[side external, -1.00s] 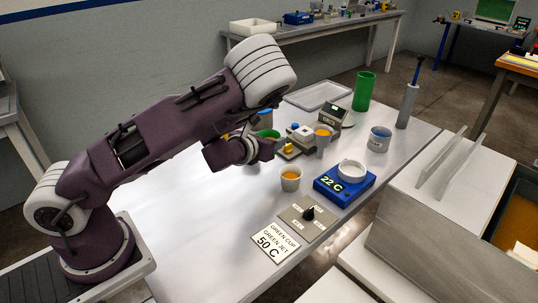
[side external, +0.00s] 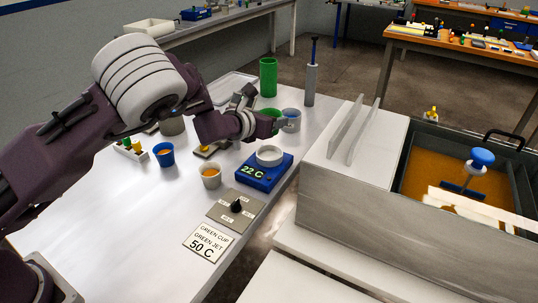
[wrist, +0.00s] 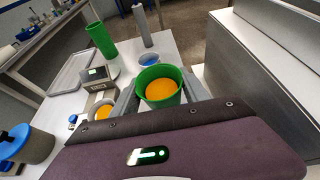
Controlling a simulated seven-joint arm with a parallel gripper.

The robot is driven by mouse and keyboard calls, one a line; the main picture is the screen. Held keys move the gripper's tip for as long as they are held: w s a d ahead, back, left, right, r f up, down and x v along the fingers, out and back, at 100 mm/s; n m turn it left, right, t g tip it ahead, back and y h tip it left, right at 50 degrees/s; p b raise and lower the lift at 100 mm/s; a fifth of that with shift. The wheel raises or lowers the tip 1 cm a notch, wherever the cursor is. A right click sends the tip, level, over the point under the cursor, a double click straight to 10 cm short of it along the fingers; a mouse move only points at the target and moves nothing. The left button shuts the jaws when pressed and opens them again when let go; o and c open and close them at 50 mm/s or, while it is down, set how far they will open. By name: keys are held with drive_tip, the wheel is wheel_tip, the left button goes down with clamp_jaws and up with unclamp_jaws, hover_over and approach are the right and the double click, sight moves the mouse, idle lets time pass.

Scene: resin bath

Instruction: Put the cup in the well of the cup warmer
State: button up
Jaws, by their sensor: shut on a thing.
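My gripper (side external: 262,122) is shut on the green cup (side external: 272,113), beyond the cup warmer in the side view. In the wrist view the green cup (wrist: 158,88) is upright between the two grey fingers and holds orange liquid. The cup warmer (side external: 260,176) is a blue box reading 22 C, with a raised white ring around its well (side external: 269,155). The well looks empty. The cup is apart from the warmer, and its height above the table is hard to tell. The wrist view does not show the warmer.
A blue-grey cup (side external: 291,121) stands close behind the held cup. A white cup (side external: 211,176) with orange contents stands left of the warmer. A dial plate (side external: 226,213) and a sign (side external: 208,242) reading "GREEN CUP GREEN JET 50 C" lie in front. A tall green cylinder (side external: 268,78) stands behind.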

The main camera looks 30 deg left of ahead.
wheel_tip(320, 180, down, 9)
drive_tip(key=shift+r, duration=0.15)
drive_tip(key=o, duration=1.4)
drive_tip(key=shift+c, duration=0.2)
